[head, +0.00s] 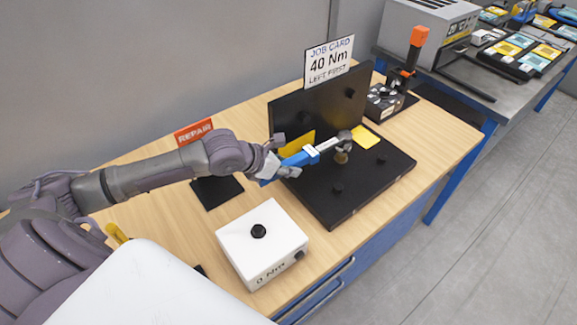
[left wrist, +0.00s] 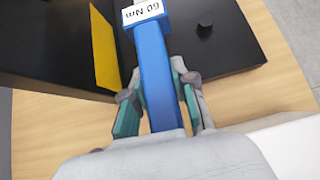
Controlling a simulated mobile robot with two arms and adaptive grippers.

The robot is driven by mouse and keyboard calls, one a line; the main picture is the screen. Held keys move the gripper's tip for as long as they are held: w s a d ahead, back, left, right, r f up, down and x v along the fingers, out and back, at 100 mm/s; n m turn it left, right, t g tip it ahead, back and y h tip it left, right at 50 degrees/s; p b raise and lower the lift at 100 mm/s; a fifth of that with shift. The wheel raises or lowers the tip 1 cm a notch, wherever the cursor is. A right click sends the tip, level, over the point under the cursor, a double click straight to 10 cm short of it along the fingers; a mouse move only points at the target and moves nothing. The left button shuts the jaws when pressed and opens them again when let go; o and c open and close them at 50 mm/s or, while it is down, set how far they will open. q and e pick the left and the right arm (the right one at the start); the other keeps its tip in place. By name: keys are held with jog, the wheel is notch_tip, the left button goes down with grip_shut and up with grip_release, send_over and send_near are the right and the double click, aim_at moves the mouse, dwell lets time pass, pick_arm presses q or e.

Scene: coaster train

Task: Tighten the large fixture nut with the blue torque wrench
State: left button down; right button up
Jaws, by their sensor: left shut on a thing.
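My left gripper (head: 284,157) is shut on the handle of the blue torque wrench (head: 301,158). In the left wrist view, the fingers (left wrist: 158,93) press on both sides of the blue handle (left wrist: 154,65). The white label on the wrench appears to read 60 Nm. The wrench's grey head (head: 344,136) is over the brass-coloured large nut (head: 341,157) on the black fixture (head: 371,186). I cannot tell whether the head is seated on the nut. My right gripper is not in view.
The job card (head: 329,61) reads "40 Nm, LEFT FIRST". A white box (head: 250,240) showing 0 Nm stands in front, near the black fixture. A red REPAIR sign (head: 194,132) is behind my arm. A black device with an orange-topped post (head: 418,36) stands to the right.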

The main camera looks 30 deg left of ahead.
pick_arm(q)
jog(key=shift+r, duration=0.1)
jog(key=shift+w+f+b, duration=0.1)
jog(key=shift+f+b, duration=0.3)
jog(key=shift+f, duration=0.1)
dwell(0.3)
jog(key=shift+f+b, duration=0.35)
jog(key=shift+f, duration=0.15)
dwell(0.5)
dwell(0.6)
jog(key=shift+f+b, duration=0.35)
jog(key=shift+f, duration=0.5)
dwell(0.9)
jog(key=shift+w+a+f+m+h, duration=0.2)
jog(key=shift+a+m+h, duration=0.2)
jog(key=shift+a, duration=0.2)
dwell(0.6)
jog(key=shift+r, duration=0.15)
